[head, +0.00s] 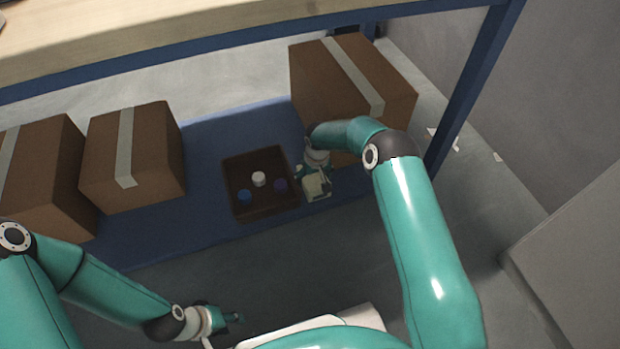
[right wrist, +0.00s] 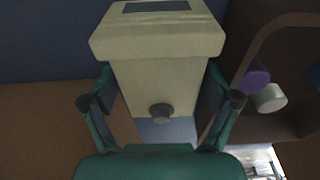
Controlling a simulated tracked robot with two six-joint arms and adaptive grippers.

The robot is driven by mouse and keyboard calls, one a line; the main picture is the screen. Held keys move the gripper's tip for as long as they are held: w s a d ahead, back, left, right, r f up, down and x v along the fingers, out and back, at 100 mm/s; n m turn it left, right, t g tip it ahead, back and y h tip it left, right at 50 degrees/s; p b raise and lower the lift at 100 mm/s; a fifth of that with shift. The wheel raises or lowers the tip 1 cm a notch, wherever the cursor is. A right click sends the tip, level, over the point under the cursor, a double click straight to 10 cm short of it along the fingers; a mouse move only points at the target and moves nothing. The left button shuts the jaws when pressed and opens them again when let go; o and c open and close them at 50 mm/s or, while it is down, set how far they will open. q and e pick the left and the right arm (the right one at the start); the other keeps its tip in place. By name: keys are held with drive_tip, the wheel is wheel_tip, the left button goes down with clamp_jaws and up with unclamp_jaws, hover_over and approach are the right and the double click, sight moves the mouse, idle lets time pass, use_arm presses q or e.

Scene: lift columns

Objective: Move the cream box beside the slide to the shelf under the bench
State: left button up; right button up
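The cream box (head: 318,190) is over the blue shelf (head: 205,135) under the bench, between the brown tray and a large cardboard box. In the right wrist view the cream box (right wrist: 155,80) has a wider lid with a dark patch and a round grey knob on its side. My right gripper (head: 315,172) has its fingers against both sides of the cream box. I cannot tell whether its base touches the shelf. My left gripper (head: 232,319) is low in front of the shelf, away from the box; its finger opening is unclear. I cannot make out a slide.
The brown tray (head: 234,206) holds blue, white and purple round-topped items. Two cardboard boxes (head: 147,155) stand at the shelf's left. A larger cardboard box (head: 305,85) stands behind my right gripper. The wooden bench top (head: 150,35) is above, with a blue leg (head: 470,90) at right.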

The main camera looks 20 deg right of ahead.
drive_tip(key=shift+r, duration=0.15)
drive_tip(key=shift+r+p, duration=0.25)
drive_tip(key=shift+p, duration=0.2)
wheel_tip(320, 180, up, 12)
drive_tip(key=s+p, duration=0.2)
drive_tip(key=p, duration=0.3)
drive_tip(key=s+a+f+y, duration=0.1)
drive_tip(key=s+a+f, duration=0.25)
drive_tip(key=s, duration=0.25)
drive_tip(key=s+a+f+y, duration=0.2)
drive_tip(key=s+f, duration=0.2)
drive_tip(key=s, duration=0.3)
drive_tip(key=s+a+m+g+y, duration=0.1)
drive_tip(key=s+a+m, duration=0.1)
drive_tip(key=s, duration=1.7)
drive_tip(key=shift+a+f, duration=0.3)
